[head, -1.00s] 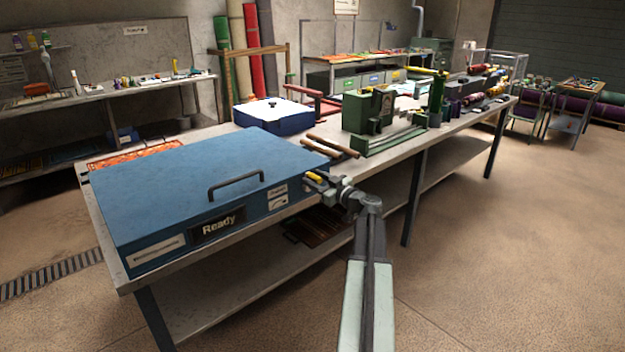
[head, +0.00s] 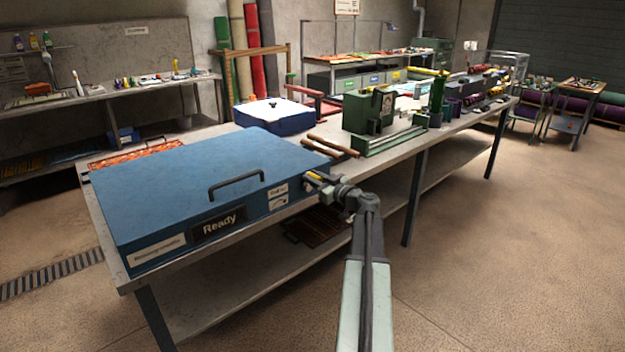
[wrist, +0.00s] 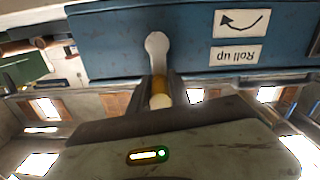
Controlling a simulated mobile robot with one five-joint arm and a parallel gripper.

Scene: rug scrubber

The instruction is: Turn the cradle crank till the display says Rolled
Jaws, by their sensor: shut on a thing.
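The blue machine box (head: 185,190) with a lid handle lies on the near end of the workbench. Its front display (head: 219,224) reads Ready. In the wrist view the crank's pale metal arm (wrist: 157,52) stands out from the blue front. Its yellow grip (wrist: 160,90) lies between my fingers. A label reading Roll up (wrist: 236,54), with a curved arrow above it, shows upside down beside the crank. My gripper (head: 314,180) is at the right end of the box front, shut on the crank's grip. The fingers partly hide the crank in the head view.
Two brown rods (head: 333,147) lie on the bench just behind the crank. A green machine (head: 372,122) stands farther right, and a white and blue box (head: 272,114) behind. The floor in front of the bench is clear.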

